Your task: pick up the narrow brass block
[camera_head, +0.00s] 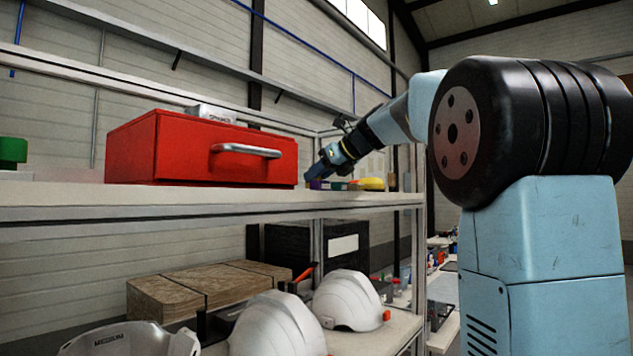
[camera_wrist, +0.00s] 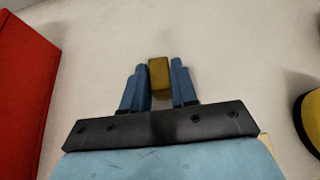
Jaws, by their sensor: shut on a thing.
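The narrow brass block (camera_wrist: 159,76) is between the two blue fingers of my gripper (camera_wrist: 159,68) in the wrist view. The fingers are shut on it, one on each side, and its far end reaches slightly past the fingertips. In the head view my gripper (camera_head: 313,173) points down and left, low over the upper shelf, just right of the red box. I cannot make out the brass block in the head view. Whether it touches the shelf or is lifted, I cannot tell.
The red box (camera_head: 200,150) with a silver handle stands left of my gripper. A yellow and black thing (camera_wrist: 311,120) lies to the right. Small purple (camera_head: 318,184) and green (camera_head: 339,186) things lie near my gripper. White helmets (camera_head: 272,325) sit on the lower shelf.

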